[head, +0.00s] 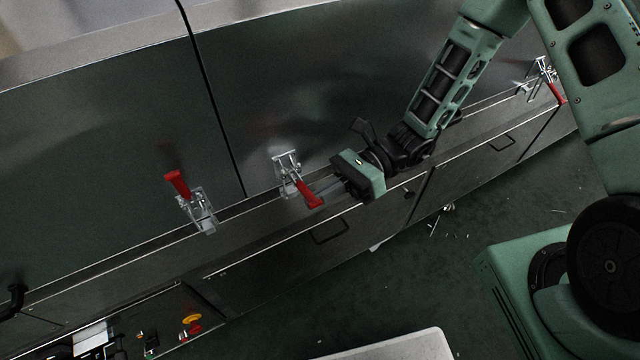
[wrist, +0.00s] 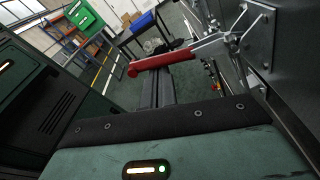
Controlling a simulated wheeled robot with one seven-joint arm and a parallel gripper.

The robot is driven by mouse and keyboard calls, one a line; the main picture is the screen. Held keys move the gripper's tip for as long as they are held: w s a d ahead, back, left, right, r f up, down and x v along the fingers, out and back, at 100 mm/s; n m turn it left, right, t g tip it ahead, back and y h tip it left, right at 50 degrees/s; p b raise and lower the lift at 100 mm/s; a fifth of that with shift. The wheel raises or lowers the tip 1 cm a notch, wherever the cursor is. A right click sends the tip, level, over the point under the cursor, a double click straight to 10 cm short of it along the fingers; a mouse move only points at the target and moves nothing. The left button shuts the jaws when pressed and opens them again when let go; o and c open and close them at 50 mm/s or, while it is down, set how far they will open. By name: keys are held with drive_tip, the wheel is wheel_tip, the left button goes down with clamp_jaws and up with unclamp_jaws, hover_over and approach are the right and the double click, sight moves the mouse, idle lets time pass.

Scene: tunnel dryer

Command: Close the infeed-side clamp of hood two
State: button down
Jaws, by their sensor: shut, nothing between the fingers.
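In the head view, a toggle clamp (head: 287,172) sits just right of the seam between two hood panels. Its red handle (head: 309,195) points down and outward to the right. My gripper (head: 322,187) is shut and empty, its fingertips close beside this handle; I cannot tell whether they touch. In the wrist view the red handle (wrist: 160,62) lies crosswise at the tips of my gripper (wrist: 156,80). Left of the seam, a second clamp (head: 199,212) has its red handle (head: 177,184) pointing up. No label shows which clamp is the infeed-side one of hood two.
A third clamp (head: 541,78) with a lowered red handle is at far right. A ledge and lower cabinets with a bar handle (head: 330,232) run below the hoods. A control panel (head: 165,325) is at lower left.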

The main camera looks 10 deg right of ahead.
drive_tip(key=shift+w+a+r+m+p, duration=0.1)
drive_tip(key=shift+w+r+m+p, duration=0.2)
drive_tip(key=shift+r+p, duration=0.4)
drive_tip(key=shift+w+a+r+m+p, duration=0.1)
drive_tip(key=shift+r+m+p, duration=0.35)
drive_tip(key=shift+r+p, duration=0.25)
drive_tip(key=shift+w+r+m+p, duration=0.2)
drive_tip(key=shift+r+m+p, duration=0.15)
drive_tip(key=shift+r+p, duration=0.35)
drive_tip(key=shift+w, duration=0.1)
drive_tip(key=f+b+v, duration=0.1)
drive_tip(key=v, duration=0.6)
drive_tip(key=shift+w+d+r, duration=0.15)
drive_tip(key=shift+d+r, duration=0.05)
drive_tip(key=shift+r, duration=0.2)
